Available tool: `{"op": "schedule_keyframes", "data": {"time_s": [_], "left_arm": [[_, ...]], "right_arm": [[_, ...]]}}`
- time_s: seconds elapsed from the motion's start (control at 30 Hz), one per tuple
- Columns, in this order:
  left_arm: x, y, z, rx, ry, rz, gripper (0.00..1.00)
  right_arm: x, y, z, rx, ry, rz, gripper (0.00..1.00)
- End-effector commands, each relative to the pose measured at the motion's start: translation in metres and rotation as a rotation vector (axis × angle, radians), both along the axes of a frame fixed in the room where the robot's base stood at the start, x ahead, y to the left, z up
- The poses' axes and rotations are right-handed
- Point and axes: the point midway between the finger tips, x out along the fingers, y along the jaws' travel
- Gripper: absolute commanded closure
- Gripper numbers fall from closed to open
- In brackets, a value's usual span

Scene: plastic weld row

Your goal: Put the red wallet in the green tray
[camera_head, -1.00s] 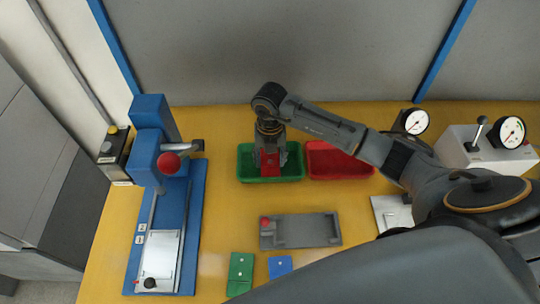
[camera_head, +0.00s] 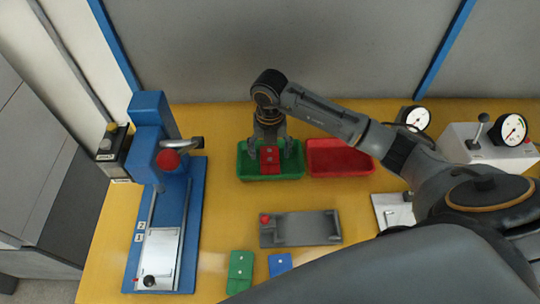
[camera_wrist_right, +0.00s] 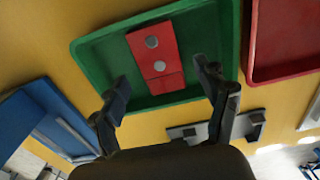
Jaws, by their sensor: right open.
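The red wallet (camera_head: 270,158) lies in the green tray (camera_head: 292,172). It is a flat red piece with two grey round studs, and it shows whole in the right wrist view (camera_wrist_right: 157,62), within the green tray's walls (camera_wrist_right: 215,20). My right gripper (camera_head: 268,155) is over the green tray with its fingers pointing down. In the right wrist view the gripper (camera_wrist_right: 163,90) has its fingers spread wide on either side of the wallet's near end, apart from it. My left gripper is not in view.
A red tray (camera_head: 340,170) stands right of the green tray. A grey fixture (camera_head: 300,228), a green wallet (camera_head: 240,270) and a blue wallet (camera_head: 280,264) lie nearer. A blue press (camera_head: 180,230) stands at left; gauges are at right.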

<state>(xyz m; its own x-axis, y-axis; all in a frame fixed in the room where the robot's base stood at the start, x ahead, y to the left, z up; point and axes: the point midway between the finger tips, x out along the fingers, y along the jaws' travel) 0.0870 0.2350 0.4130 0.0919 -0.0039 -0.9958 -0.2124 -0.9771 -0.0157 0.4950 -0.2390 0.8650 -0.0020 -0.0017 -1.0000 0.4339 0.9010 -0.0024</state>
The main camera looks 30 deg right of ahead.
Motion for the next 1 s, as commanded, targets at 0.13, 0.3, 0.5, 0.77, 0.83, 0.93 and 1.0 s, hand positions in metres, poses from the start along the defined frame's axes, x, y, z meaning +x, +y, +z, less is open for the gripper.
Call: {"op": "schedule_keyframes", "data": {"time_s": [0.13,0.3,0.5,0.77,0.83,0.93,1.0], "left_arm": [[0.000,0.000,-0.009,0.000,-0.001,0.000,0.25],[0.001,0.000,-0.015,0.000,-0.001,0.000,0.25],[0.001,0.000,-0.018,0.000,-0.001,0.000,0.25],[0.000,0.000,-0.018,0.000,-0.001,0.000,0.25],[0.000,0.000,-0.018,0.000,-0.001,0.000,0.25],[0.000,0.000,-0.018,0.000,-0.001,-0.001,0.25],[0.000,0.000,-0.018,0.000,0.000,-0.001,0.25]], "right_arm": [[0.002,0.000,0.033,0.000,-0.008,0.000,0.25],[0.002,0.000,0.067,0.000,-0.005,0.000,0.25],[0.001,0.000,0.090,-0.001,-0.002,-0.002,0.25],[0.000,0.000,0.096,0.000,-0.001,-0.001,0.25],[0.000,0.000,0.095,0.000,-0.001,-0.001,0.25],[0.000,0.000,0.095,0.000,-0.001,-0.001,0.25],[0.000,0.000,0.095,0.000,-0.001,-0.001,0.25]]}}
